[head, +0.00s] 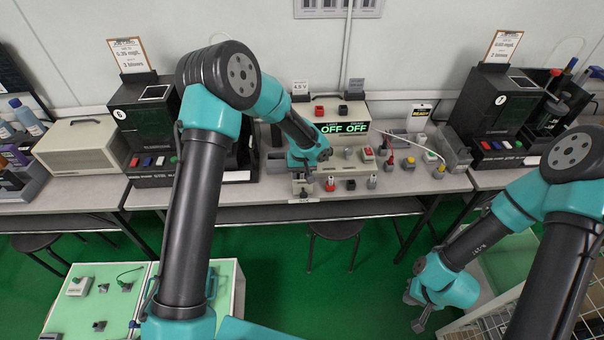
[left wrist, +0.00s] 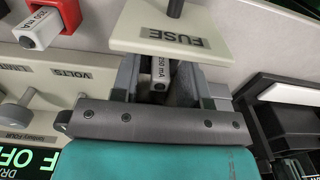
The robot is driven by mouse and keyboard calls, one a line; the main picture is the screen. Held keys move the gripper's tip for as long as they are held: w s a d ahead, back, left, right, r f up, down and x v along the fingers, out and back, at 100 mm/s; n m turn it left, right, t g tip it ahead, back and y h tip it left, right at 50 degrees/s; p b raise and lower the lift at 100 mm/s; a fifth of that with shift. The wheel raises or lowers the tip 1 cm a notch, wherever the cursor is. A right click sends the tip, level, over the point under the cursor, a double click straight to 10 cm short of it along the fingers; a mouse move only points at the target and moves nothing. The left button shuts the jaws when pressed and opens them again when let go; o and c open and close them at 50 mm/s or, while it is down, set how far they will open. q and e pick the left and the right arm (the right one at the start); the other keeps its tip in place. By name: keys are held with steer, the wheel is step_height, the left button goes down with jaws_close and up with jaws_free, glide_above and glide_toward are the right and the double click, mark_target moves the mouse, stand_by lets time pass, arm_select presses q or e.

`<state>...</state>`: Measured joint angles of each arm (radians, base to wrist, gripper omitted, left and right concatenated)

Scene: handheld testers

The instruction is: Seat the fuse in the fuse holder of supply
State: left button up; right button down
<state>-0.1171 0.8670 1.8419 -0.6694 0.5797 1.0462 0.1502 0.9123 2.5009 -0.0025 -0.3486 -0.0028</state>
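The supply (head: 345,112) stands at the back of the middle table, with a green display reading OFF OFF. My left gripper (head: 303,186) is low at its front left, by a pale plate (head: 303,201). In the left wrist view this plate (left wrist: 160,30) reads FUSE. There my left gripper (left wrist: 156,82) has its fingers close on both sides of a white fuse (left wrist: 158,72) marked 250 mA, and appears shut on it. The fuse's lower end is hidden. My right gripper (head: 416,312) hangs open and empty above the floor at the right.
Another 250 mA piece stands in a red base (left wrist: 42,25) beside the FUSE plate. Several small red, black and yellow parts stand on the table to the right. A black tester (head: 145,125) is at left, another (head: 497,115) at right.

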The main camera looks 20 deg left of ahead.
arm_select(q)
step_height(320, 180, up, 12)
steer(key=shift+r, duration=0.15)
stand_by(0.7)
stand_by(0.5)
